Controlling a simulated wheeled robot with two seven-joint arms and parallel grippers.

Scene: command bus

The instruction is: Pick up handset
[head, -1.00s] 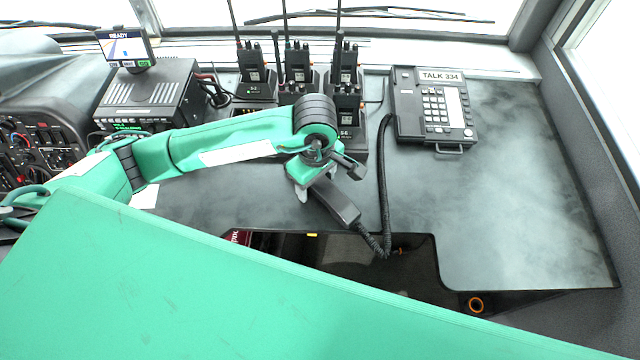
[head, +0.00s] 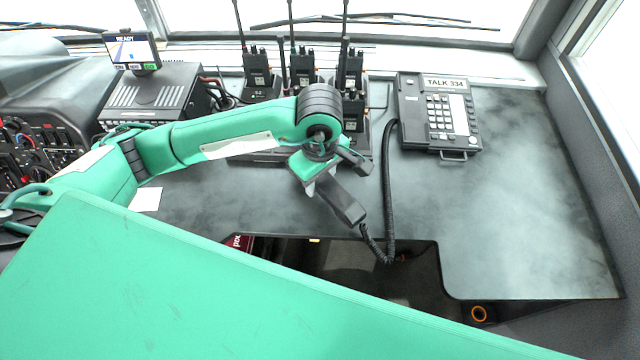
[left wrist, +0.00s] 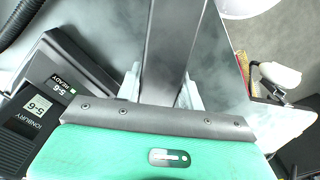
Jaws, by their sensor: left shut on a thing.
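The black handset (head: 342,203) hangs tilted in my left gripper (head: 308,184), its lower end towards the recess in the counter. The left gripper is shut on it. In the left wrist view the handset's dark grey body (left wrist: 172,50) runs between the two pale fingers of the left gripper (left wrist: 160,90). A coiled black cord (head: 389,190) runs from the handset's lower end up towards the desk phone (head: 438,112), marked TALK 334. The phone stands on the counter to the right. Part of the handset is hidden by the gripper. My right gripper is not in view.
Several radios with antennas (head: 258,72) stand in chargers behind my left arm. A radio unit (head: 157,92) and a small screen (head: 131,47) are at the left. A dark recess (head: 400,278) opens in front.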

